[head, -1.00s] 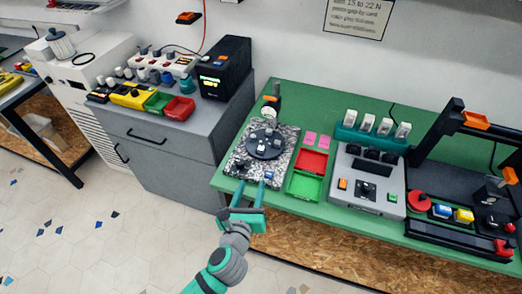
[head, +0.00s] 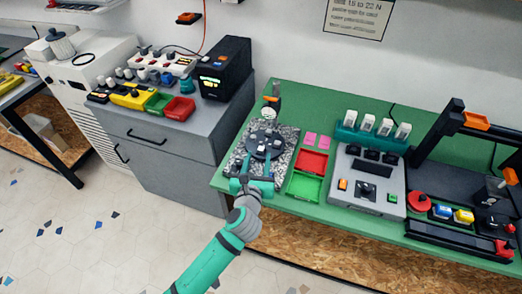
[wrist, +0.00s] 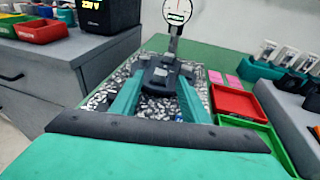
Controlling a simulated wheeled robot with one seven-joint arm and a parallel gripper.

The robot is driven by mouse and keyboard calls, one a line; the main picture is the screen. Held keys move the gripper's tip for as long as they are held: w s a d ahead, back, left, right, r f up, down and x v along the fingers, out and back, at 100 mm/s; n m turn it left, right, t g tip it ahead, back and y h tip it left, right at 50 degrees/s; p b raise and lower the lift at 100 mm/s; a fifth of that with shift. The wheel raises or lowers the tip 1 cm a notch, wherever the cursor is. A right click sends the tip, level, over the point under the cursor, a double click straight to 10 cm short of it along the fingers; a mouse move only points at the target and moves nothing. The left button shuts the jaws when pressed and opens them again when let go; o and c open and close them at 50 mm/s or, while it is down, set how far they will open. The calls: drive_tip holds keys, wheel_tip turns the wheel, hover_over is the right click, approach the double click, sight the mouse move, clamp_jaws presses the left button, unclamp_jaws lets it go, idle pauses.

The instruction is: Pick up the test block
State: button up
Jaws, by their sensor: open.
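Several small grey blocks sit on a black round disc (head: 265,152) on a speckled granite plate (head: 287,137); I cannot tell for sure which is the test block. In the wrist view one grey block (wrist: 160,73) shows on the disc (wrist: 153,88), near the line between my fingertips. My gripper (head: 257,166) is open, reaching over the front of the plate towards the disc. Its two teal fingers (wrist: 160,85) are apart with no block clearly held. Touching or clearance cannot be told. The gripper hides the front of the plate.
A dial gauge (wrist: 176,12) on a post stands behind the disc. Red (head: 312,162) and green (head: 305,186) trays lie right of the plate, with pink notes (head: 317,140) behind. A grey control box (head: 366,182) stands further right. A grey cabinet (head: 170,140) is left.

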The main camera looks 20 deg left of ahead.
sight(261, 148)
drive_tip(key=shift+x, duration=1.6)
drive_tip(key=shift+r, duration=0.1)
clamp_jaws()
